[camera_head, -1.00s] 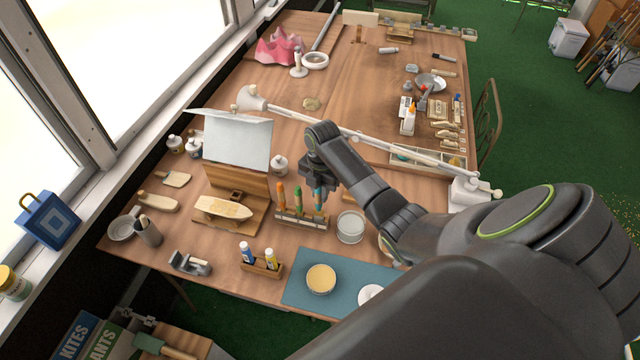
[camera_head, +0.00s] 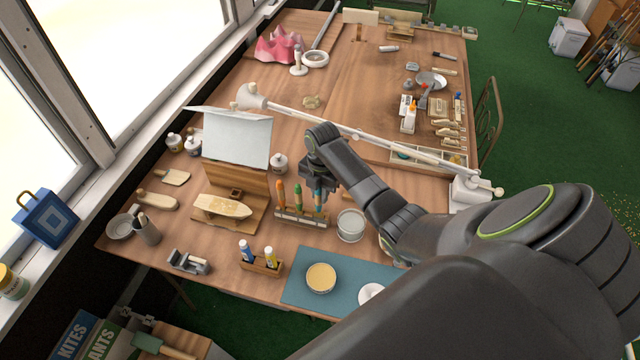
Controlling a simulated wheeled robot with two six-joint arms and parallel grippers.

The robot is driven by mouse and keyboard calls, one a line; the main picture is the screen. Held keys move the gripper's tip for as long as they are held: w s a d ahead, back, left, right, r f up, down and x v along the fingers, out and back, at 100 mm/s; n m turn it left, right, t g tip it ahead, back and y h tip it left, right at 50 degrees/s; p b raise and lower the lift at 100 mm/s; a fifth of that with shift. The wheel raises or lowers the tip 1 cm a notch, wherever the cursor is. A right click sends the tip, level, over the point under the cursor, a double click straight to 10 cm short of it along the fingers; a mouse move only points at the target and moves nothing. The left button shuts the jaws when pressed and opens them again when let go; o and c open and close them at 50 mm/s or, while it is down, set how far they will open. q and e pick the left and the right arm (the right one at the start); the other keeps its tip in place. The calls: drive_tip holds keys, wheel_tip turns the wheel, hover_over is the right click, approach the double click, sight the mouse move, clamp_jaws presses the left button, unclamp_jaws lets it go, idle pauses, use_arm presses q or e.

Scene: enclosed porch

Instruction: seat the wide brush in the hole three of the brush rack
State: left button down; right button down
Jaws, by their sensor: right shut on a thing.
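The brush rack (camera_head: 302,219) is a low wooden holder standing on the wooden table near its centre. An orange-handled brush (camera_head: 281,194) and a green-handled brush (camera_head: 297,198) stand upright in its left and middle places. My right gripper (camera_head: 320,188) points down over the right end of the rack. It is shut on a teal-banded brush, which I take as the wide brush (camera_head: 319,201), upright at that end. The gripper hides its upper part. I cannot tell how deep its lower end sits in the hole. My left gripper is out of view.
A round clear dish (camera_head: 351,226) stands just right of the rack. A wooden easel with a white sheet (camera_head: 237,140) is to the left. A small paint-bottle holder (camera_head: 262,263) and a blue mat (camera_head: 299,294) are in front. The white lamp arm (camera_head: 375,141) passes behind.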

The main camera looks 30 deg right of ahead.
drive_tip(key=shift+f+b, duration=0.4)
drive_tip(key=shift+f, duration=0.3)
drive_tip(key=c, duration=1.3)
unclamp_jaws()
drive_tip(key=shift+o, duration=0.7)
drive_tip(key=o, duration=0.5)
drive_tip(key=shift+o, duration=0.2)
drive_tip(key=shift+r, duration=0.2)
drive_tip(key=shift+r+p, duration=2.25)
drive_tip(key=shift+p, duration=0.3)
drive_tip(key=shift+d+r+p, duration=0.1)
drive_tip(key=shift+r+p, duration=0.45)
drive_tip(key=shift+r, duration=0.6)
